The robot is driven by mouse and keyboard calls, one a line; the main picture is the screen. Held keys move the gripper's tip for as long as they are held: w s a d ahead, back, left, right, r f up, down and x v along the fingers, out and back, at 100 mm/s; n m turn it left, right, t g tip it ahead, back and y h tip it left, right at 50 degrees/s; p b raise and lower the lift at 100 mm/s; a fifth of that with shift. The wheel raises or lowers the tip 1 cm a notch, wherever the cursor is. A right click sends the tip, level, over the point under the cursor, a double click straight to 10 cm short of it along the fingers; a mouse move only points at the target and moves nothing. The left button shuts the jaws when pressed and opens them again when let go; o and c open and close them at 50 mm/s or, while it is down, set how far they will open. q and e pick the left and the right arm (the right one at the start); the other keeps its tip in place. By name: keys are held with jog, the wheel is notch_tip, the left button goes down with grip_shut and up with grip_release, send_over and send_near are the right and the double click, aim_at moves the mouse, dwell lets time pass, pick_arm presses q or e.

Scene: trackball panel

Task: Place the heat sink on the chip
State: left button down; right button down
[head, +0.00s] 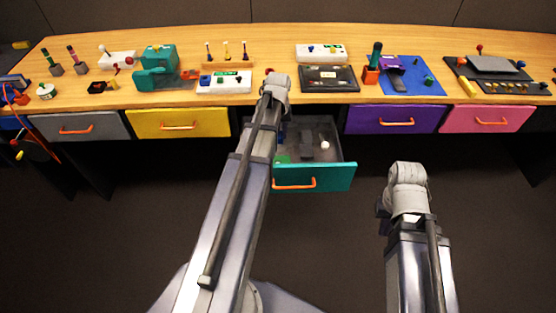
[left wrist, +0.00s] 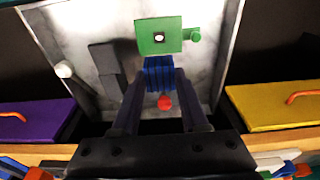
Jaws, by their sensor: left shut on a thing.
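My left gripper (left wrist: 160,78) is shut on a blue ribbed block, the heat sink (left wrist: 158,74), in the left wrist view. A red ball (left wrist: 165,102) shows between the fingers; I cannot tell whether it is part of the heat sink.
The open teal-fronted drawer (head: 335,178) also holds a grey block (left wrist: 105,62) and a white ball (head: 325,144). Closed yellow (head: 178,123) and purple (head: 395,119) drawers flank it. Several panels and tools stand on the wooden table (head: 285,40) above.

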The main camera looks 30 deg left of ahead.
pick_arm(q)
notch_tip(320, 180, up, 5)
jog(key=p, duration=0.4)
send_over(278, 162)
jog(key=shift+s+d, duration=0.1)
jog(key=shift+s, duration=0.15)
notch_tip(278, 162, down, 7)
jog(key=b, duration=0.7)
jog(key=shift+f, duration=0.15)
notch_tip(278, 162, down, 6)
jog(key=b, duration=0.6)
jog(key=shift+f, duration=0.15)
notch_tip(278, 162, down, 4)
jog(key=b, duration=0.4)
